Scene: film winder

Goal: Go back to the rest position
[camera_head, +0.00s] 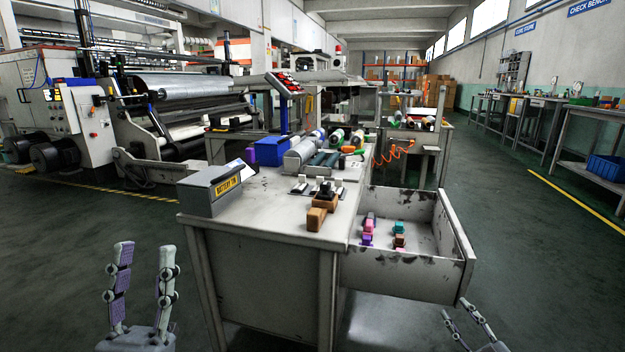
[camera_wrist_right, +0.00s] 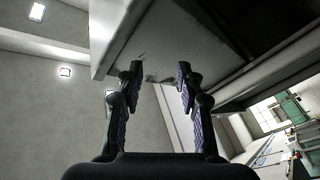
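My left gripper (camera_head: 143,290) is at the lower left of the head view, in front of the workbench (camera_head: 262,275) and apart from it. Its fingers are spread and hold nothing. My right gripper (camera_head: 462,325) is at the lower right of the head view, below and beside the front of the open drawer (camera_head: 410,270). In the right wrist view the right gripper (camera_wrist_right: 158,72) shows two fingers apart with nothing between them. The drawer's underside or wall (camera_wrist_right: 215,40) fills the space beyond the fingertips; I cannot tell whether they touch it.
The drawer juts out right of the bench and holds several small coloured blocks (camera_head: 400,235). A grey battery bin (camera_head: 212,190), a blue box (camera_head: 268,152), brown blocks (camera_head: 318,212) and rolls (camera_head: 318,140) are on the bench. Floor (camera_head: 70,240) is clear at left.

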